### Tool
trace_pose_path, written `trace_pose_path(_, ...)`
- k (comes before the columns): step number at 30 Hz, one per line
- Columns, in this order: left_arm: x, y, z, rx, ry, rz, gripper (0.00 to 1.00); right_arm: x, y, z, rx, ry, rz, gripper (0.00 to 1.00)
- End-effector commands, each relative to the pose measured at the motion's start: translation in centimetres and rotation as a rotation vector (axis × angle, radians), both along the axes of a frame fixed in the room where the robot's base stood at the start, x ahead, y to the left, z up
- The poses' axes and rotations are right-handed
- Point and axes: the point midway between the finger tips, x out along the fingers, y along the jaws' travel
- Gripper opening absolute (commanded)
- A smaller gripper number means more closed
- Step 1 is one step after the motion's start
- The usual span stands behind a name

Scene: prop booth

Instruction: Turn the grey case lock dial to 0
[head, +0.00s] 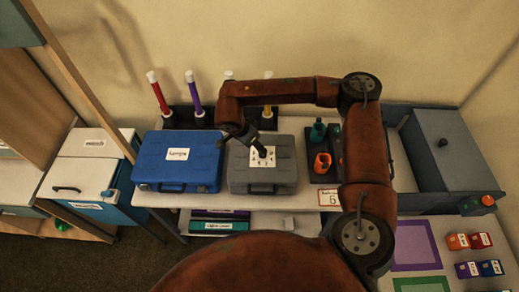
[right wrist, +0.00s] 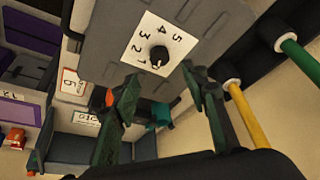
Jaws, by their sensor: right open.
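The grey case (head: 240,178) lies on the table with a white number plate (head: 257,162) on its lid. In the right wrist view the black dial (right wrist: 159,56) sits on the plate (right wrist: 146,24), with digits 1 to 5 around it. A light mark shows on the dial's lower side in that view; the exact digit it points to is unclear. My right gripper (right wrist: 161,76) is open and empty, its fingertips short of the dial, one to each side. In the head view my right gripper (head: 258,150) is above the plate and covers part of it. My left gripper is not in view.
A blue case (head: 178,160) stands just left of the grey case. Several coloured sticks (head: 193,92) stand behind. A grey-blue bin (head: 445,150) is farther right.

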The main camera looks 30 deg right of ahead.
Motion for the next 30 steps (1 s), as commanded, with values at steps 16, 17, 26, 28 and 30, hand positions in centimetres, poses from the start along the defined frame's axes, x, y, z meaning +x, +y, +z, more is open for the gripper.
trace_pose_path(16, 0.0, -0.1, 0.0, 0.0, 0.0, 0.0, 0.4, -0.4, 1.5, 3.6, 0.0, 0.0, 0.001, 0.41)
trace_pose_path(17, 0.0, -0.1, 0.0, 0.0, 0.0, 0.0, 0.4, -0.4, 1.5, 3.6, 0.0, 0.0, 0.001, 0.41)
trace_pose_path(26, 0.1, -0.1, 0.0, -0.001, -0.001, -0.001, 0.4, -0.4, 1.5, 3.5, 0.0, 0.0, 0.001, 0.41)
trace_pose_path(28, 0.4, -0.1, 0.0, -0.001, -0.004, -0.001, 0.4, -0.4, 1.4, 3.5, 0.0, 0.0, 0.001, 0.41)
trace_pose_path(30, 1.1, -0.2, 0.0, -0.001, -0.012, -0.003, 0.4, -0.5, 1.3, 3.5, 0.0, 0.001, -0.003, 0.41)
